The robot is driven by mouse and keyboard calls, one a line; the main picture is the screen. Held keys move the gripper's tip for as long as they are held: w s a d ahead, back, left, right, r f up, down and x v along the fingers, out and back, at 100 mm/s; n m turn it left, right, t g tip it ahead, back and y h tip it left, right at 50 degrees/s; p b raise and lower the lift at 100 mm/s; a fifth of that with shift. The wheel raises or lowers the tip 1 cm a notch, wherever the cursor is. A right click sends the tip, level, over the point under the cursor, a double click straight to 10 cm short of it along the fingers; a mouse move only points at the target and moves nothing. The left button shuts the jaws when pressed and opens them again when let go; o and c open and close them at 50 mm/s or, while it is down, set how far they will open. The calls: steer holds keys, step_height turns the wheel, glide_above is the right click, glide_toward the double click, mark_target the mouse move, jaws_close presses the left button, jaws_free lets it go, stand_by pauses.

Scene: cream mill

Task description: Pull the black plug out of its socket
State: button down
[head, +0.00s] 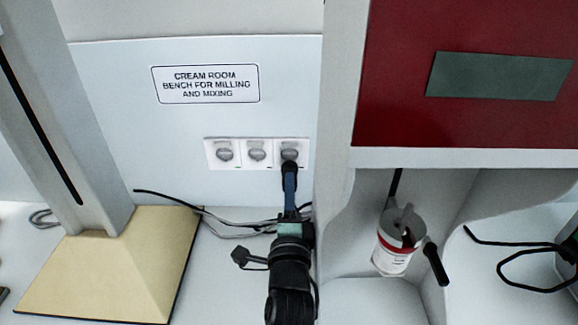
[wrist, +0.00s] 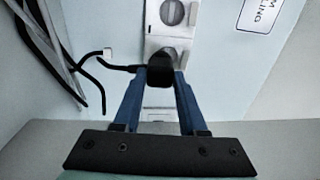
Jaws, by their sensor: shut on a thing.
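The black plug (head: 289,167) is a small dark block between the fingertips of my gripper (head: 289,177). In the wrist view the plug (wrist: 160,70) sits between the two blue fingers, and my gripper (wrist: 160,80) is shut on it. A black cable (wrist: 121,68) runs left from the plug. The rightmost socket (head: 289,151) shows its grey round face just above the plug in the head view. In the wrist view most of this socket (wrist: 157,113) is hidden. I cannot tell whether the plug still touches it.
Two more sockets, the middle one (head: 257,152) and the left one (head: 224,152), are empty. A sign (head: 206,84) is above them. Loose cables (head: 222,221) lie on the bench. A white wall panel (head: 337,130) stands close on the right; beyond it is a white-and-red canister (head: 396,250).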

steer(key=shift+s+r+p, duration=0.15)
steer(key=shift+s+p, duration=1.2)
steer(key=shift+p, duration=0.2)
steer(key=shift+s+p, duration=1)
steer(key=shift+p, duration=0.3)
